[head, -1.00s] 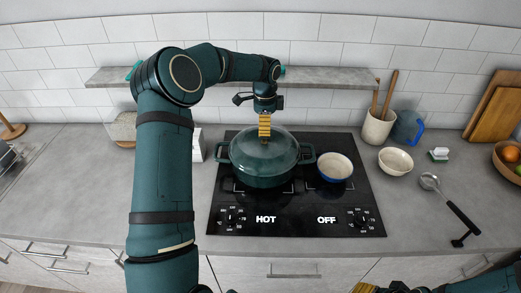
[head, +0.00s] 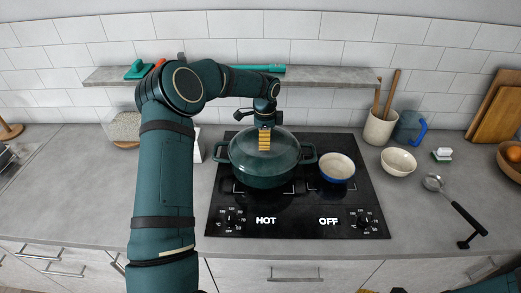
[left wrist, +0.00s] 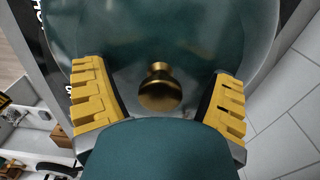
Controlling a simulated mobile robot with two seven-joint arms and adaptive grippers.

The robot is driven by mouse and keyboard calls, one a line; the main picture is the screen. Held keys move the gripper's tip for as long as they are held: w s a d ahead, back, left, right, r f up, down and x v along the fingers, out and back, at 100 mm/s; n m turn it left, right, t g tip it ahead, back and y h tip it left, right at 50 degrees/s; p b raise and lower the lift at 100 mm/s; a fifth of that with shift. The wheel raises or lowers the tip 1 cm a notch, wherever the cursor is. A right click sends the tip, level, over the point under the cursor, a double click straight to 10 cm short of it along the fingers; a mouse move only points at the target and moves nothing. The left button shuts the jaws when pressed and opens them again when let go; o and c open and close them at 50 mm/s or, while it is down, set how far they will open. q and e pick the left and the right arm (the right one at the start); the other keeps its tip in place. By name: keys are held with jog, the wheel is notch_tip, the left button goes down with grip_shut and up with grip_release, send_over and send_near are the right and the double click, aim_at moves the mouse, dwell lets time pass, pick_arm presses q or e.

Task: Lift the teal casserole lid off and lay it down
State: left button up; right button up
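The teal casserole (head: 262,175) stands on the black cooktop with its shiny, glass-like lid (head: 240,148) on. The lid's brass knob (left wrist: 160,86) shows in the left wrist view; in the head view my gripper hides it. My left gripper (head: 264,148) points down over the lid's centre. In the left wrist view its yellow fingers are spread wide, one on each side of the knob and apart from it. A sliver of my right gripper (head: 368,291) shows at the bottom edge of the head view; its opening cannot be seen.
A bowl (head: 397,161), utensil crock (head: 379,129) and ladle (head: 455,205) are further right. A shelf (head: 330,76) runs behind. The counter left of the cooktop (head: 75,190) has free room.

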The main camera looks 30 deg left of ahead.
pick_arm(q)
grip_shut()
jog(key=shift+r+p, duration=0.3)
jog(key=shift+r, duration=0.05)
jog(key=shift+r, duration=0.15)
jog(key=shift+r+p, duration=0.35)
jog(key=shift+r, duration=0.1)
jog(key=shift+w+r, duration=0.1)
jog(key=shift+r, duration=0.1)
jog(key=shift+r+p, duration=0.85)
jog(key=shift+r, duration=1.6)
jog(key=shift+f, duration=0.1)
